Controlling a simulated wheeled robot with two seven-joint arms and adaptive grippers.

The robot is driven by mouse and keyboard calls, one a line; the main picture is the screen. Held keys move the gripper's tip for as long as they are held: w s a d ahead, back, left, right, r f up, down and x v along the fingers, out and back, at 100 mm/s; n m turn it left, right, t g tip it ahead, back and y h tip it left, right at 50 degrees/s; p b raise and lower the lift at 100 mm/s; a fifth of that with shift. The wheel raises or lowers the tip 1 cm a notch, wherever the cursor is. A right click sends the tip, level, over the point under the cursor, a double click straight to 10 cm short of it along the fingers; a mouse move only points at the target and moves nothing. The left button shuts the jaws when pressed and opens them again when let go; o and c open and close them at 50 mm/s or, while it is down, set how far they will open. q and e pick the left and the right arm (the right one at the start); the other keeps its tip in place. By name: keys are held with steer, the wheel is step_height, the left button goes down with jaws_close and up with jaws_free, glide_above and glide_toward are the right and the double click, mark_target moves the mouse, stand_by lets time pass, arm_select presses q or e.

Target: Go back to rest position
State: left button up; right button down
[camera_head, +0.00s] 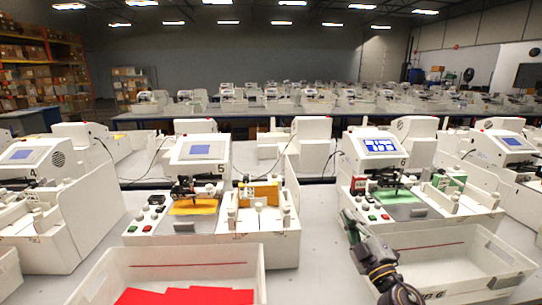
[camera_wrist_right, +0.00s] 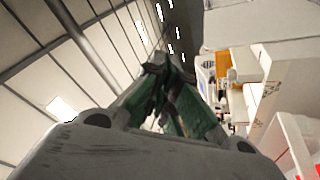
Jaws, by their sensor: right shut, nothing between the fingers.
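My right gripper (camera_head: 350,222) is shut and empty, with its arm coming up from the lower right. In the head view it shows in front of plotter 6 (camera_head: 380,150), near its row of buttons, and its arm overlaps the left end of the right bin. In the right wrist view the green-padded fingers (camera_wrist_right: 168,80) meet at the tips with nothing between them, with ceiling and lamps behind. My left gripper is not in view.
Plotter 5 (camera_head: 200,150) with a yellow plate stands left of plotter 6, which has a green plate (camera_head: 405,205). A white bin (camera_head: 165,258) holding red sheets is at front left. Another white bin (camera_head: 460,262) at front right looks empty. Table (camera_head: 315,262) between them is clear.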

steer(key=s+d+f+m+g+h, duration=0.35)
steer(key=f+m, duration=0.25)
steer(key=f, duration=0.3)
steer(key=s+d+f+m+g+h, duration=0.3)
steer(key=s+f+m+g+h, duration=0.2)
steer(key=f, duration=0.4)
steer(key=s+a+f+m+g+y, duration=0.1)
steer(key=s+a+f+g+y, duration=0.15)
steer(key=s+f+g, duration=0.55)
steer(key=s+a+f+g+y, duration=0.1)
steer(key=s+a+f, duration=0.35)
steer(key=s, duration=0.65)
step_height(320, 180, down, 32)
steer(key=s+d+g, duration=0.1)
steer(key=s+d, duration=0.1)
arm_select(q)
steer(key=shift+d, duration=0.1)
arm_select(e)
steer(key=s+d+f, duration=0.3)
steer(key=s+f, duration=0.7)
steer(key=s+d+f+g, duration=0.1)
steer(key=s+d+f, duration=0.2)
steer(key=s+f, duration=0.7)
steer(key=shift+s+f, duration=0.35)
steer(key=shift+s, duration=0.4)
